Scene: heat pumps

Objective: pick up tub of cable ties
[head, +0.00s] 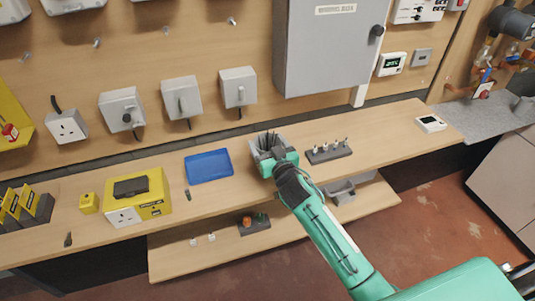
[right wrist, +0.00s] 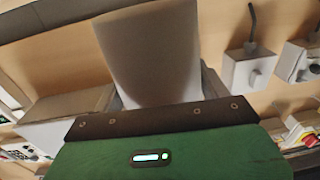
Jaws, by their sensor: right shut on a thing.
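The tub of cable ties (head: 255,148) is a pale grey container with dark ties standing in it, at the middle of the workbench in the head view. My right gripper (head: 272,152) is on it from the front and shut on it. In the right wrist view the tub's pale wall (right wrist: 150,55) rises large and close beyond the green gripper body; the fingertips are hidden there. I cannot tell whether the tub touches the bench. My left gripper is not in view.
A blue tray (head: 209,166) lies left of the tub, and a dark rack with small upright pieces (head: 328,152) stands to the right. A yellow box (head: 135,196) is farther left. A grey cabinet (head: 330,50) hangs behind. The bench right of the rack is mostly clear.

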